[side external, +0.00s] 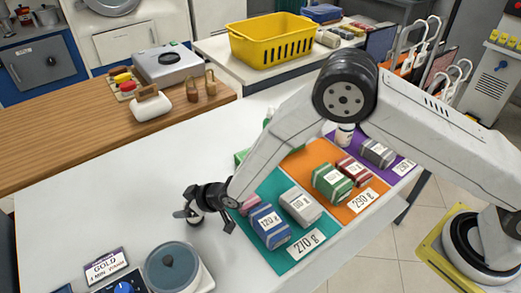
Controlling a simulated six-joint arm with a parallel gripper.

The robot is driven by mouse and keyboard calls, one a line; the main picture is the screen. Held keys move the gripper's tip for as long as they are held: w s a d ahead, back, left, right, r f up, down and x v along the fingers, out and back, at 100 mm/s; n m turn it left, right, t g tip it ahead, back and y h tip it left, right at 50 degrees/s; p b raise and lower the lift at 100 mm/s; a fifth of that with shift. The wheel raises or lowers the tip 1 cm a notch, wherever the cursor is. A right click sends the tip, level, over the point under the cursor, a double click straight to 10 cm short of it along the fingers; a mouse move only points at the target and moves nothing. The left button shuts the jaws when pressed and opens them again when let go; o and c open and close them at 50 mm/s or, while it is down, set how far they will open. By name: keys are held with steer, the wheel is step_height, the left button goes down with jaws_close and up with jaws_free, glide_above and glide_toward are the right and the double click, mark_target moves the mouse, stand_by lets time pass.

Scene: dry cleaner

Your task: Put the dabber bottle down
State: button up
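My gripper (197,212) is low over the white counter (110,200), left of the teal mat section (285,262). Its dark fingers point down and to the left. A small dark and pale shape shows at the fingers. I cannot tell whether it is a dabber bottle or part of the gripper, or whether it touches the counter. A white bottle with a dark label (345,134) stands upright by the purple section, partly behind my arm. I cannot tell if it is the dabber bottle.
Wrapped bundles, such as a blue one (269,227) and a green one (332,182), lie on the coloured sections right of my gripper. A grey round-lidded device (172,268) and a GOLD sign (103,266) stand at the front. The counter's left side is clear.

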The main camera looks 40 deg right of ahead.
steer(key=shift+r, duration=0.15)
stand_by(0.3)
steer(key=shift+s+d+r, duration=0.2)
steer(key=shift+s+r, duration=0.1)
steer(key=v, duration=1.1)
stand_by(0.4)
steer(key=s+d+r+m+g+h, duration=0.1)
steer(key=s+d+r+m+h, duration=0.15)
steer(key=d, duration=0.55)
steer(key=s+d+r+m+g+h, duration=0.1)
steer(key=d+r+h, duration=0.15)
steer(key=d, duration=0.55)
steer(key=s+d+r+m+g+h, duration=0.1)
steer(key=s+d+r+m+g, duration=0.2)
steer(key=s+d, duration=0.8)
steer(key=shift+s+d+r+g, duration=0.2)
steer(key=shift+s+d+g, duration=0.25)
steer(key=shift+d, duration=0.25)
